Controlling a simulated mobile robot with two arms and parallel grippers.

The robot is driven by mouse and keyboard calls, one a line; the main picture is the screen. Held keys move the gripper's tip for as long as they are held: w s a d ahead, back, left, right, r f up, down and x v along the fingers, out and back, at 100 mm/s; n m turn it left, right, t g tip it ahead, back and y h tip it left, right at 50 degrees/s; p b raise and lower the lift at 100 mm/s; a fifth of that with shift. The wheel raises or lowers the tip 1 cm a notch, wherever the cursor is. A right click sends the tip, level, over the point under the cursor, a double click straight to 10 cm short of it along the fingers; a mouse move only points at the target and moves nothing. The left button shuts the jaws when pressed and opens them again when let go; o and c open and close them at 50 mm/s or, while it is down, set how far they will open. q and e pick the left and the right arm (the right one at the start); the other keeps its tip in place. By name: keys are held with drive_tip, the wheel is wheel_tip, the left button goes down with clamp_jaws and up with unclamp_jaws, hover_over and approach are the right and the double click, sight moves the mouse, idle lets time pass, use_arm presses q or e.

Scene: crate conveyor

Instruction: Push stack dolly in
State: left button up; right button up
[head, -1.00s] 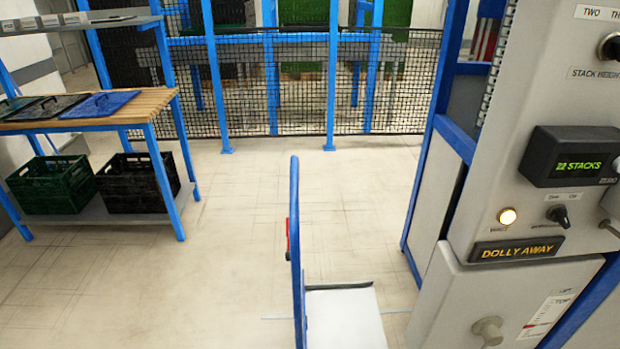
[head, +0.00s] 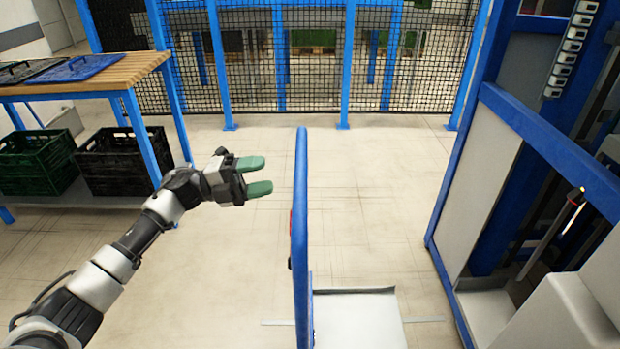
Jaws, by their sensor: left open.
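The stack dolly (head: 302,230) stands on the floor at the lower middle of the head view. It has an upright blue frame, seen nearly edge-on, and a flat pale plate (head: 358,318) low on its right side. My left gripper (head: 272,176) is to the left of the blue frame, with its two green fingers pointing right. It is open and empty, and a gap shows between the fingertips and the frame. My right gripper is not in view.
A blue-framed machine (head: 560,135) with an open bay stands on the right. A wooden-topped bench (head: 120,78) with a dark green crate (head: 30,165) and a black crate (head: 115,165) below stands on the left. A mesh fence (head: 290,60) closes the back. The floor between is clear.

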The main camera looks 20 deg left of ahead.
use_arm(q)
drive_tip(key=p+x, duration=0.1)
drive_tip(key=x, duration=0.9)
drive_tip(key=shift+w, duration=0.2)
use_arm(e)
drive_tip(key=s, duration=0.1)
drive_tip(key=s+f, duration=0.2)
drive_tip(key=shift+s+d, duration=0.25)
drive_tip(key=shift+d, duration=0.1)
use_arm(q)
drive_tip(key=shift+d, duration=0.15)
drive_tip(key=shift+c, duration=0.2)
clamp_jaws()
